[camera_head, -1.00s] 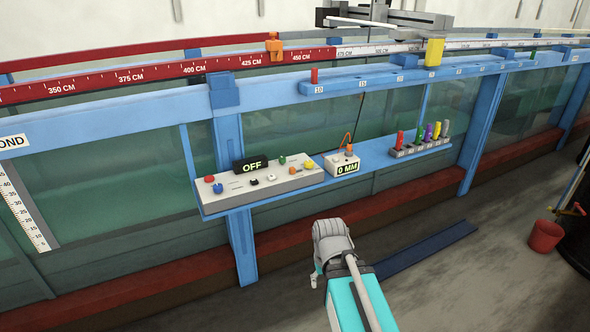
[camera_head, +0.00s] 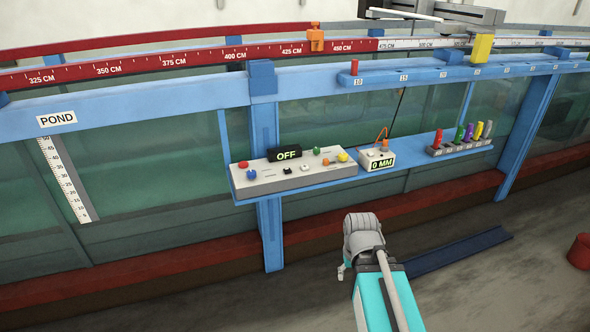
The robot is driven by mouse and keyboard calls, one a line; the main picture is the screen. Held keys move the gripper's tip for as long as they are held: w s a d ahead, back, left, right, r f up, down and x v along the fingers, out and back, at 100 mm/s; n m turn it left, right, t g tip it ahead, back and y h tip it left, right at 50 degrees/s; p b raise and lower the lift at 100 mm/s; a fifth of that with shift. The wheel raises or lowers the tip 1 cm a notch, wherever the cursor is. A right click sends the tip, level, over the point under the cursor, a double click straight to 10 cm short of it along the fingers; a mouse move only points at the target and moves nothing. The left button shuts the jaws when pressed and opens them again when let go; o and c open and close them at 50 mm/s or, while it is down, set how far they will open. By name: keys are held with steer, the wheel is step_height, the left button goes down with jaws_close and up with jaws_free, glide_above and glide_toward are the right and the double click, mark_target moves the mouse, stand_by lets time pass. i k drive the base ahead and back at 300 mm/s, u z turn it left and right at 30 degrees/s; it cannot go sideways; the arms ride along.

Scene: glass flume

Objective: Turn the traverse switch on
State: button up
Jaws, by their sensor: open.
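A grey control box (camera_head: 310,177) sits on the blue shelf of the flume, with a black display (camera_head: 285,153) that reads OFF. It bears several small controls: a red button (camera_head: 243,164), a blue knob (camera_head: 251,174), a black switch (camera_head: 287,171), a white switch (camera_head: 305,168), a green knob (camera_head: 316,150), an orange one and a yellow knob (camera_head: 342,156). I cannot tell which is the traverse switch. My gripper (camera_head: 342,270) shows only as a small light part beside my grey wrist, below and right of the box, apart from it and mostly hidden; it is open.
A small box (camera_head: 377,160) reading 0 MM and a rack (camera_head: 460,148) of several coloured pegs share the shelf. A blue upright (camera_head: 268,235) stands under the box. A red bucket (camera_head: 580,251) is at the right edge. The floor before the flume is mostly clear.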

mark_target(342, 157)
steer(key=z, duration=0.45)
steer(key=i, duration=1.15)
steer(key=u, duration=0.4)
